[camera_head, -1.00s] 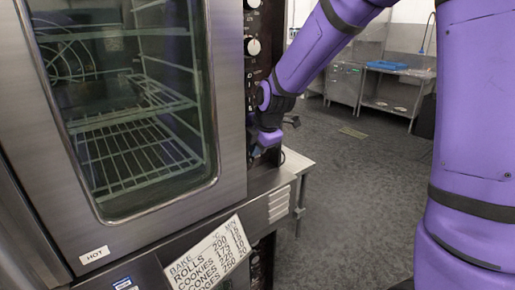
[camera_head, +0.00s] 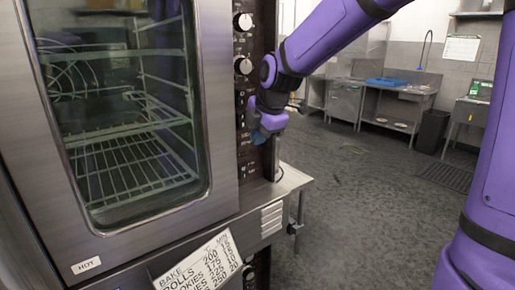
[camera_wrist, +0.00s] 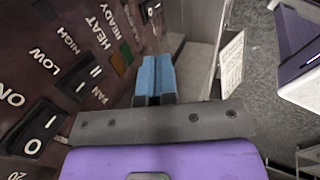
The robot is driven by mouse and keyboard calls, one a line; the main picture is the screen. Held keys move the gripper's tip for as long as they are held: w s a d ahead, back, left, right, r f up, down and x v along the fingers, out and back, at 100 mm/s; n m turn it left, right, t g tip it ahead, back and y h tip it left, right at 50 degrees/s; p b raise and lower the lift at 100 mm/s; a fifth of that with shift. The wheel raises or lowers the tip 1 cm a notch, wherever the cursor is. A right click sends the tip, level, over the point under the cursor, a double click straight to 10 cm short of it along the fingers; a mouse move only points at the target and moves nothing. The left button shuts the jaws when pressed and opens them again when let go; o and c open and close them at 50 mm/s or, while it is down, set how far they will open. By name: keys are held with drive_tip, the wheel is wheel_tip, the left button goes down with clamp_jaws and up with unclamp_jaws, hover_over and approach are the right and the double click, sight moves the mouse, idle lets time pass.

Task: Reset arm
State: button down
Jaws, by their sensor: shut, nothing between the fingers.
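My gripper (camera_head: 262,133) is at the oven's control panel (camera_head: 243,100), to the right of the glass door in the head view. In the wrist view my gripper (camera_wrist: 153,77) shows blue fingertips pressed together with nothing between them. Labelled rocker switches (camera_wrist: 80,77) lie just left of the fingers; another switch (camera_wrist: 38,128) is lower left. I cannot tell whether the fingers touch the panel. My purple arm reaches in from the upper right.
The oven (camera_head: 215,120) with its closed door fills the left. A baking-times card (camera_head: 200,262) leans below it. A steel ledge (camera_head: 285,185) juts out under the panel. Open floor (camera_head: 360,210) lies right; sinks with a blue tray (camera_head: 385,82) stand behind.

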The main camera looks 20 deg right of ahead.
drive_tip(key=shift+r, duration=0.3)
